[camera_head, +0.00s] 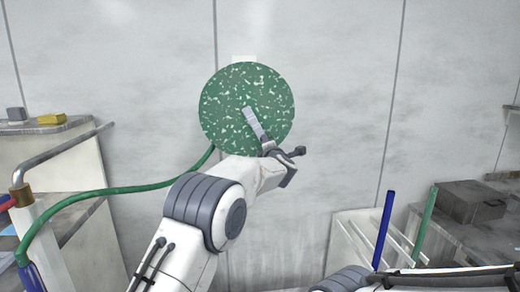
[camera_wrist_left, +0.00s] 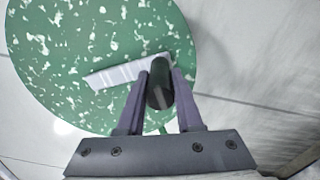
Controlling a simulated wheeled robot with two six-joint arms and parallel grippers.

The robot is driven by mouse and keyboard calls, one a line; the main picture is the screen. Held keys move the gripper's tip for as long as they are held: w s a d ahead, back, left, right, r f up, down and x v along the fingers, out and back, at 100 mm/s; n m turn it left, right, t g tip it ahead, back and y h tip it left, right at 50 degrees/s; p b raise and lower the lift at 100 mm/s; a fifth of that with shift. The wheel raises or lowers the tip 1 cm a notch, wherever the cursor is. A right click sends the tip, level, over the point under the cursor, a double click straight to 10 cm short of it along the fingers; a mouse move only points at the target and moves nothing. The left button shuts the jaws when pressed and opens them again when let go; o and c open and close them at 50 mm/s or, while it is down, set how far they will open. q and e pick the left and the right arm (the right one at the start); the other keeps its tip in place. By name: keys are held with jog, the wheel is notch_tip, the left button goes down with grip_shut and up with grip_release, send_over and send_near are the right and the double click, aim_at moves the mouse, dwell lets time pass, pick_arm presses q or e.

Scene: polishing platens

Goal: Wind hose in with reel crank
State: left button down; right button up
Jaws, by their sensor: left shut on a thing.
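The hose reel (camera_head: 225,100) is a round green disc with pale flecks on the wall, and it fills the upper left of the left wrist view (camera_wrist_left: 60,60). Its light grey crank arm (camera_head: 255,122) slants from the disc's middle down to the right. My left gripper (camera_head: 268,148) is at the disc's lower right. In the left wrist view its fingers (camera_wrist_left: 160,88) are shut around the dark crank handle (camera_wrist_left: 159,95) at the end of the crank arm (camera_wrist_left: 112,75). The green hose (camera_head: 120,188) runs from below the reel to the lower left. My right gripper is not in view.
A grey pipe (camera_head: 62,150) and a bench with a yellow block (camera_head: 51,119) stand at the left. At the right are a rack with a blue bar (camera_head: 384,230) and a green bar (camera_head: 426,222), and a dark box (camera_head: 471,201). The wall around the reel is clear.

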pick_arm(q)
jog(key=shift+w+d+r+n, duration=0.15)
jog(key=shift+d+r+n, duration=0.35)
jog(key=shift+d+n, duration=0.45)
jog(key=c, duration=0.6)
grip_release()
jog(key=shift+a, duration=0.1)
jog(key=s+b, duration=0.1)
jog(key=s, duration=0.2)
jog(key=s+d+b, duration=0.1)
jog(key=s, duration=0.3)
jog(key=s+d+b, duration=0.1)
jog(key=s, duration=0.2)
jog(key=shift+s, duration=0.15)
